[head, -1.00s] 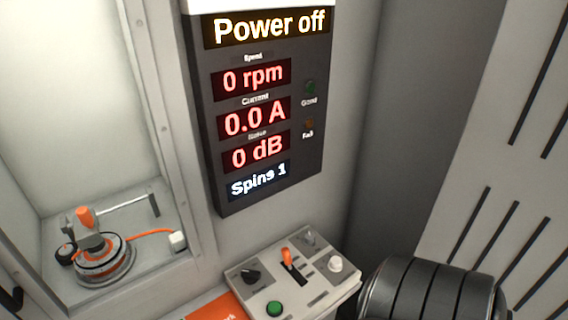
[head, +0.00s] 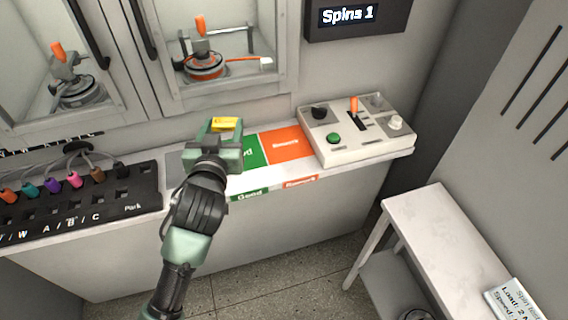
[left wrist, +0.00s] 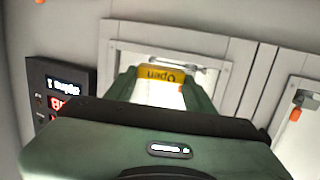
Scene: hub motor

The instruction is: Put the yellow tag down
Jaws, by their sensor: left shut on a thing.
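The yellow tag (head: 224,124) is at the fingertips of my left gripper (head: 222,130), which is shut on it. In the left wrist view the tag (left wrist: 162,76) carries the word "Open" upside down, between the green fingers (left wrist: 160,92). In the head view the gripper is over the bench edge, just left of the green "Good" mat (head: 251,151). I cannot tell its exact height above the bench. My right gripper is not in view.
An orange "Rework" mat (head: 287,144) and a control box (head: 358,143) lie to the right. A black plug board (head: 75,203) is at the left. Two chambers with motors are behind; the right one holds a hub motor (head: 203,66). A side table (head: 440,225) stands at the lower right.

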